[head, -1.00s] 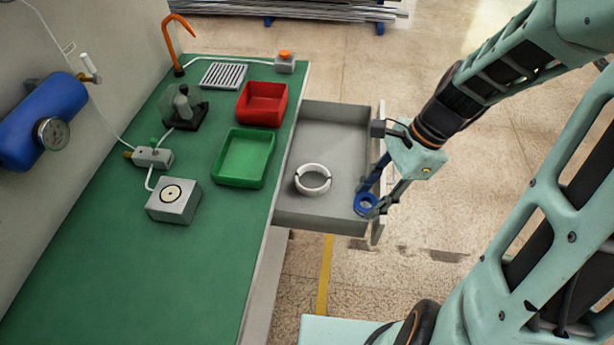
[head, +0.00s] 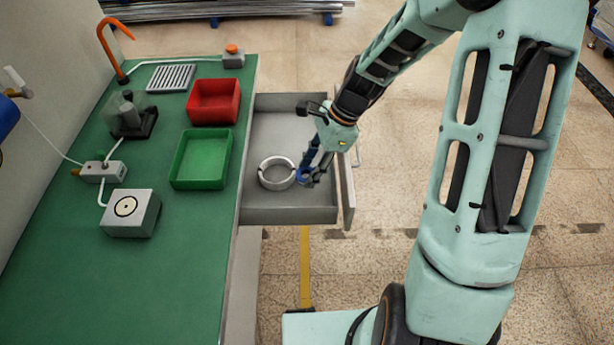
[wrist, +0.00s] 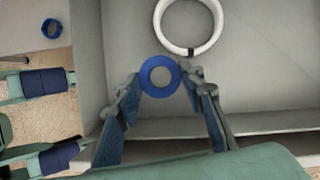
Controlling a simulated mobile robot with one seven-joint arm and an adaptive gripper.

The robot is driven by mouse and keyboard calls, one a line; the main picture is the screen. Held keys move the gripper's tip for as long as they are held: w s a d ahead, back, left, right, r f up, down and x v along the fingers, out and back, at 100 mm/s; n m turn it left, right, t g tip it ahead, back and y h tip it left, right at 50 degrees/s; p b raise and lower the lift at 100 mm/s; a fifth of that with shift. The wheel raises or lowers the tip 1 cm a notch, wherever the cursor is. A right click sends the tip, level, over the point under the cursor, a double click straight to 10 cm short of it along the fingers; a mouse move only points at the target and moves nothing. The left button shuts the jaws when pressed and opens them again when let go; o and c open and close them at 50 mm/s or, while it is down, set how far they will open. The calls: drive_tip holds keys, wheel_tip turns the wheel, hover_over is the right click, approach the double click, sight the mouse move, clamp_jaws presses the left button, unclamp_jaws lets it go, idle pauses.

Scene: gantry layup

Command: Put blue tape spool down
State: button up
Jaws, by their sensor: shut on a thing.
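The blue tape spool (head: 303,178) is a small blue ring inside the open grey drawer (head: 290,130), at its right side. In the wrist view the spool (wrist: 148,84) sits between my two blue-padded fingertips. My gripper (head: 309,176) is shut on it and points down into the drawer. A larger white ring (head: 264,180) with a dark gap or clip lies on the drawer floor just left of the spool; it also shows in the wrist view (wrist: 161,28). I cannot tell whether the spool touches the drawer floor.
The drawer's front panel (head: 347,195) stands close right of my gripper. The green bench (head: 170,285) left of it carries a green bin (head: 203,182), a red bin (head: 214,122) and a grey block (head: 131,228). The back of the drawer looks clear.

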drive_tip(key=shift+w+a+f, duration=0.15)
drive_tip(key=shift+w+f, duration=0.2)
drive_tip(key=shift+f, duration=0.2)
drive_tip(key=shift+w+a+f, duration=0.15)
drive_tip(key=shift+w+f, duration=0.2)
drive_tip(key=shift+f, duration=1.45)
drive_tip(key=shift+f+b, duration=0.1)
drive_tip(key=shift+b, duration=0.2)
drive_tip(key=shift+f, duration=0.15)
drive_tip(key=o, duration=0.9)
drive_tip(key=shift+o, duration=0.2)
drive_tip(key=p+v, duration=0.1)
drive_tip(key=v, duration=1.1)
drive_tip(key=shift+r, duration=0.25)
